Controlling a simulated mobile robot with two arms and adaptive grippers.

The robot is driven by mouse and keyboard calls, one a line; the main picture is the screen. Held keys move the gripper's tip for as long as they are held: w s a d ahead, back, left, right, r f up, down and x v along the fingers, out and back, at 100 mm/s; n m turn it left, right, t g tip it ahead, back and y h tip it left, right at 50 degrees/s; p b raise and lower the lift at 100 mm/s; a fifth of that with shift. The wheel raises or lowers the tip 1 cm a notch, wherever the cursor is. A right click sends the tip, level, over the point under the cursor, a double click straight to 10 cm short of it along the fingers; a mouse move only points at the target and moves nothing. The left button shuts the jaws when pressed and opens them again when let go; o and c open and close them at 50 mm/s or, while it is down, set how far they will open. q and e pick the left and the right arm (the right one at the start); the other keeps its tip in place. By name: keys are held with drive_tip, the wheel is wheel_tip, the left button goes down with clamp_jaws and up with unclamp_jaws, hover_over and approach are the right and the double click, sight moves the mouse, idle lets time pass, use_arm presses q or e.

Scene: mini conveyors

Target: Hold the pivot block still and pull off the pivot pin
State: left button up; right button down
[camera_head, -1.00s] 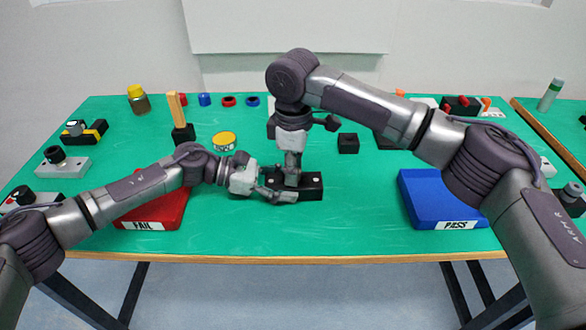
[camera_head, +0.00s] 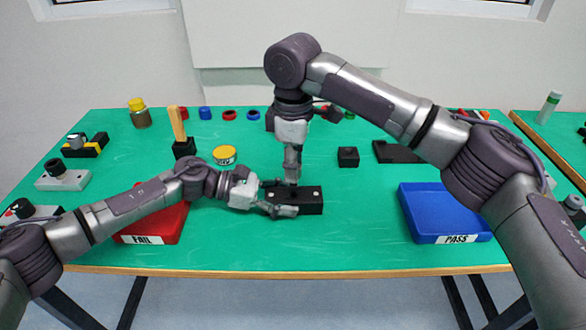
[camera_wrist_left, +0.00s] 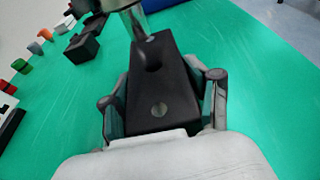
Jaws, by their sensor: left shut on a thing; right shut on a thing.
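The black pivot block (camera_head: 311,202) lies on the green table in the middle of the head view. My left gripper (camera_head: 280,198) is shut on it from the left, one finger along each side. In the left wrist view the block (camera_wrist_left: 172,85) sits between the fingers, with a dark round recess and a metal disc on its top. My right gripper (camera_head: 291,178) points down above the block, shut on the pivot pin. A silver cylinder (camera_wrist_left: 137,22), apparently the pin, shows beyond the recess. Its lower end appears above the block; the exact gap is unclear.
The front table strip is clear.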

use_arm(q)
drive_tip(key=shift+s+f, duration=0.2)
drive_tip(key=shift+f, duration=0.1)
drive_tip(key=o, duration=0.9)
drive_tip(key=shift+w, duration=0.1)
drive_tip(key=shift+o, duration=0.2)
drive_tip(key=shift+d+r, duration=0.1)
drive_tip(key=shift+w+r, duration=0.1)
drive_tip(key=v, duration=1.2)
